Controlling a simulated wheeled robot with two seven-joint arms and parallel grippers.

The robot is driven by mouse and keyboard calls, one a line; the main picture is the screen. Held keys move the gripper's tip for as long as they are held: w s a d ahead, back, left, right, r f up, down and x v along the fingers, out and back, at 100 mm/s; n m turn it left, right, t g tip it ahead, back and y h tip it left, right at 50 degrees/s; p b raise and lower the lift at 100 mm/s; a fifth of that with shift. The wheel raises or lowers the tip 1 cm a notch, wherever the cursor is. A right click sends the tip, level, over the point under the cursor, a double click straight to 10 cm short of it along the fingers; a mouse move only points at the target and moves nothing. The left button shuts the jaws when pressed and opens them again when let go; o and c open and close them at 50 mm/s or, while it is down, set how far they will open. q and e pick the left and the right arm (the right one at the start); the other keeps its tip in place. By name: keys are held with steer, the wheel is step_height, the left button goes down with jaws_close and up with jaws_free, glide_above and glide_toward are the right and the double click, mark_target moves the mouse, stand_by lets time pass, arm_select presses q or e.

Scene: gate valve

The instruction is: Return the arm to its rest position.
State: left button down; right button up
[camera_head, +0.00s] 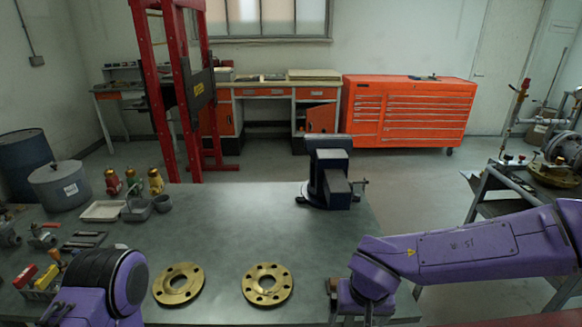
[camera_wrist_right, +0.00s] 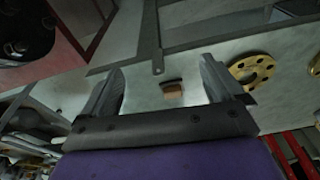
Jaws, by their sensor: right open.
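My right arm (camera_head: 440,255) comes in from the right and bends down at the table's front right corner. In the right wrist view my right gripper (camera_wrist_right: 160,65) is open, its two grey fingers wide apart with nothing held between them. A small brown block (camera_wrist_right: 173,90) shows beyond the gap, apart from the fingers. My left arm (camera_head: 105,285) is at the lower left in the head view; its gripper is out of sight.
The grey table (camera_head: 225,225) carries two brass flanges (camera_head: 178,284) (camera_head: 267,285) near the front and a dark vise (camera_head: 330,180) at the back right. Brass valves, trays and tools crowd its left side. A metal cart (camera_head: 490,190) stands right, beyond a floor gap.

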steer(key=d+f+m+t+h, duration=0.4)
steer(key=d+f+m, duration=0.65)
steer(key=f, duration=0.25)
arm_select(q)
steer(key=shift+w+f+b, duration=0.25)
steer(key=shift+f+b, duration=0.15)
steer(key=shift+f, duration=0.05)
steer(key=shift+w+f+b, duration=0.2)
steer(key=shift+f+b, duration=0.2)
steer(key=shift+f, duration=0.05)
arm_select(e)
steer(key=s+d+f+n+g, duration=0.1)
steer(key=s+d+f+n, duration=0.1)
steer(key=s+f, duration=0.5)
steer(key=s+d+f+n+g, duration=0.1)
steer(key=s+d+f, duration=0.3)
steer(key=s, duration=1)
step_height(320, 180, down, 3)
steer(key=shift+d+f+n+g+y, duration=0.15)
steer(key=shift+d+n+g+y, duration=0.15)
steer(key=shift+n, duration=0.35)
